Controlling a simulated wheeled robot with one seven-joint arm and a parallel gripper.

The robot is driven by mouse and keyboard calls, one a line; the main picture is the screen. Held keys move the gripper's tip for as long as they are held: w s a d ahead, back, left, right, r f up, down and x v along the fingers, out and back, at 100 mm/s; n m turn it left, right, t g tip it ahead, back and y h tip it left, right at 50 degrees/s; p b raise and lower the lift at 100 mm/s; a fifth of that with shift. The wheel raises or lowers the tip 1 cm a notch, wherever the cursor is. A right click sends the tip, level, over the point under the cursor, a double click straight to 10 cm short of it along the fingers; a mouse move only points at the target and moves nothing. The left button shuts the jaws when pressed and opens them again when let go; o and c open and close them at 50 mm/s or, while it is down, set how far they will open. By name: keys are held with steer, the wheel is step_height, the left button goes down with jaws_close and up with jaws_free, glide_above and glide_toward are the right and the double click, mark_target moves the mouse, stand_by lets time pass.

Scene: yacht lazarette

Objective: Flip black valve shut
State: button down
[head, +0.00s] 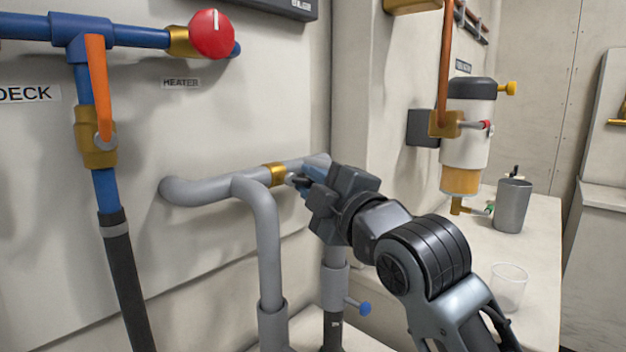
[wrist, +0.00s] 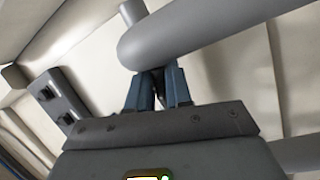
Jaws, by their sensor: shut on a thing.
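The black valve's brass body (head: 273,174) sits on the horizontal grey pipe in the head view. A short piece of its black handle (head: 299,181) shows beside my gripper (head: 311,179), which hides the rest. My gripper's blue fingers are shut on this handle. In the wrist view, the two fingers of my gripper (wrist: 159,80) are close together with a dark piece, the handle (wrist: 158,84), between them, right under the thick grey pipe. How far the handle is turned is hard to tell, since it is mostly hidden.
Grey pipes (head: 268,245) run down below the valve, one with a small blue knob (head: 364,308). At left are an orange lever (head: 98,85) and a red knob (head: 211,34) on blue pipes. At right, a filter (head: 467,135), a grey canister (head: 512,205) and a clear cup (head: 508,287) stand near my arm.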

steer(key=m+p, duration=0.2)
steer(key=m+g+h+p, duration=0.1)
steer(key=p, duration=0.1)
steer(key=shift+s+a+f, duration=0.15)
steer(key=shift+a+f, duration=0.05)
steer(key=shift+f, duration=0.05)
steer(key=shift+s+a+f+m+g+p, duration=0.35)
steer(key=shift+m+g+p, duration=0.3)
steer(key=shift+m+p, duration=1.1)
steer(key=shift+s+a+f+m+g+p, duration=0.3)
steer(key=shift+m+g+p, duration=0.4)
steer(key=shift+m+p, duration=1)
steer(key=shift+s+a+f+m+g+p, duration=0.35)
steer(key=shift+m+g+p, duration=0.3)
steer(key=shift+m+p, duration=1.1)
steer(key=shift+p, duration=0.45)
steer(key=c, duration=1.1)
jaws_free()
